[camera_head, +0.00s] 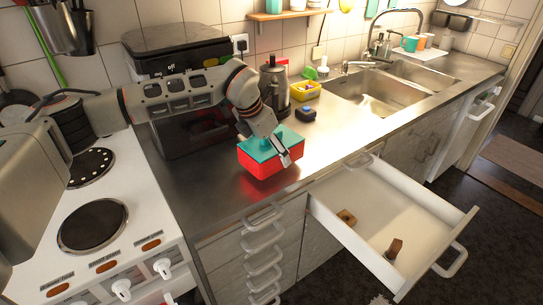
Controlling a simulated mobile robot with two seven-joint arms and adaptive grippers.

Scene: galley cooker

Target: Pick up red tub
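The red tub (262,165) with a teal lid stands on the steel worktop near its front edge, left of the open drawer. My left arm reaches in from the left over the stove. My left gripper (284,158) points down at the lid's right side, overlapping the tub in the picture. One finger shows against the front right of the tub; the other is hidden or not clear. I cannot tell whether the fingers touch or grasp it. My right gripper is not seen.
An open white drawer (335,213) holding two small brown objects juts out at right. A kettle (274,84), yellow container (305,91) and small dark object (306,114) stand behind the tub. A black appliance (180,50) is behind my arm. Worktop right of the tub is clear.

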